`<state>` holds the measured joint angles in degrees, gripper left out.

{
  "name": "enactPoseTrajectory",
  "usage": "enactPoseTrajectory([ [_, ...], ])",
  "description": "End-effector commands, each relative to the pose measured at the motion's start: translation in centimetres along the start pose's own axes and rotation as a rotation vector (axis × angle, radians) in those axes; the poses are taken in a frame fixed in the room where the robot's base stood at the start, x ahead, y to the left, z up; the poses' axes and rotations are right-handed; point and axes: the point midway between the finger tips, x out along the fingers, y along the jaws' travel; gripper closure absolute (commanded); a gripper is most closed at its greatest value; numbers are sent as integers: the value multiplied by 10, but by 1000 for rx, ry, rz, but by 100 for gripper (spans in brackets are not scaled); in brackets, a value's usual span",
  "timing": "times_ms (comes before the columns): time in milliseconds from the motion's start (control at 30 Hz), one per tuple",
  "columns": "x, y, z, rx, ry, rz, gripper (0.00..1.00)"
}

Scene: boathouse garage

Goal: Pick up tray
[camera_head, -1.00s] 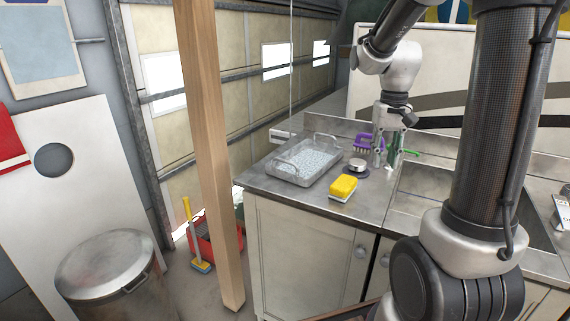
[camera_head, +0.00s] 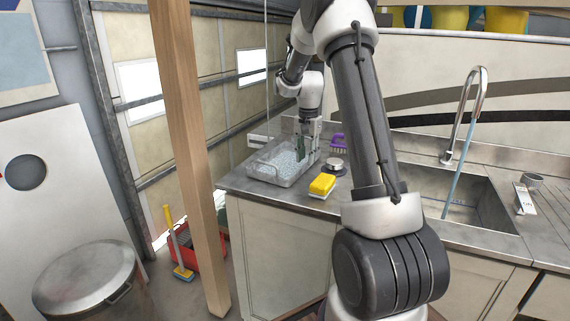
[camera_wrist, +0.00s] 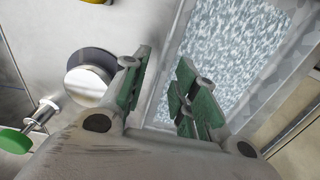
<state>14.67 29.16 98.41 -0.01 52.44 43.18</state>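The tray (camera_head: 285,184) is a clear or grey rectangular dish with a pale speckled inside, on the left end of the metal counter. My gripper (camera_head: 306,150) is over its back right end. In the wrist view my gripper (camera_wrist: 160,92) is open, with green-padded fingers apart. One finger is outside the near wall of the tray (camera_wrist: 172,55) and the other shows over its inside. I cannot tell whether the fingers touch it. My arm and gripper hide part of the tray's far end in the head view.
A yellow sponge (camera_head: 322,185), a small round metal item (camera_head: 334,165) and a purple brush (camera_head: 337,143) lie right of the tray. A sink with a tap (camera_head: 462,130) is further right. A wooden post (camera_head: 190,150) stands in front on the left.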

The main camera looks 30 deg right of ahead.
Motion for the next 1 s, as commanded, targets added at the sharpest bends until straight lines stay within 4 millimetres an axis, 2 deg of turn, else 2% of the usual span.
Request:
enactPoseTrajectory([
  [100, 20, -1, -2, -1, -2, 2, 71],
  [200, 30, -1, -3, -1, -1, 1, 71],
  [467, 33, -1, -3, -2, 1, -1, 71],
  [633, 33, -1, -3, -2, 0, 0, 100],
  [1000, 32, -1, -3, -2, 1, -1, 100],
])
